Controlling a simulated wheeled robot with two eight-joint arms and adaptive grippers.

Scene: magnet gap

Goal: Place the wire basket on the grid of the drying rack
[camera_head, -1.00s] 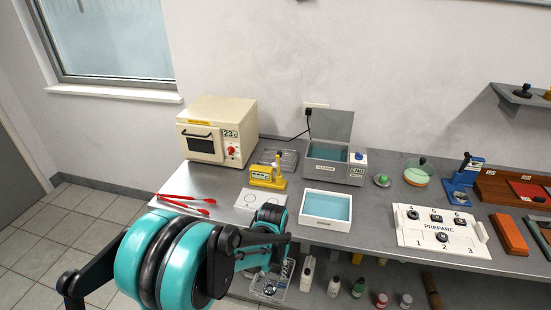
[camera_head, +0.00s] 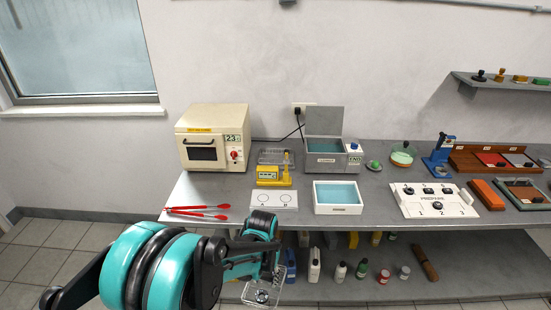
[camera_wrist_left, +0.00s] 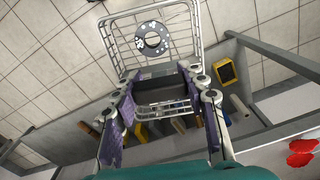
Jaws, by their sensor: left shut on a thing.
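My left gripper (camera_head: 270,262) is shut on the wire basket (camera_head: 263,293), which hangs in front of the bench, below the worktop's front edge. In the left wrist view the gripper (camera_wrist_left: 165,85) grips the basket's near side, and the wire basket (camera_wrist_left: 196,42) reaches out beyond the fingers. A grey ring-shaped part (camera_wrist_left: 152,39) with small marks lies in the basket. A low grey rack with a grid (camera_head: 272,154), apparently the drying rack, stands on the worktop between the oven and the lidded bath, partly hidden by a yellow device. My right gripper is not in view.
The worktop (camera_head: 300,222) holds a cream oven (camera_head: 212,139), red tongs (camera_head: 197,211), a yellow device (camera_head: 273,174), a white two-circle plate (camera_head: 273,199), a white water tray (camera_head: 338,197) and a lidded bath (camera_head: 333,152). Bottles stand on the shelf below.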

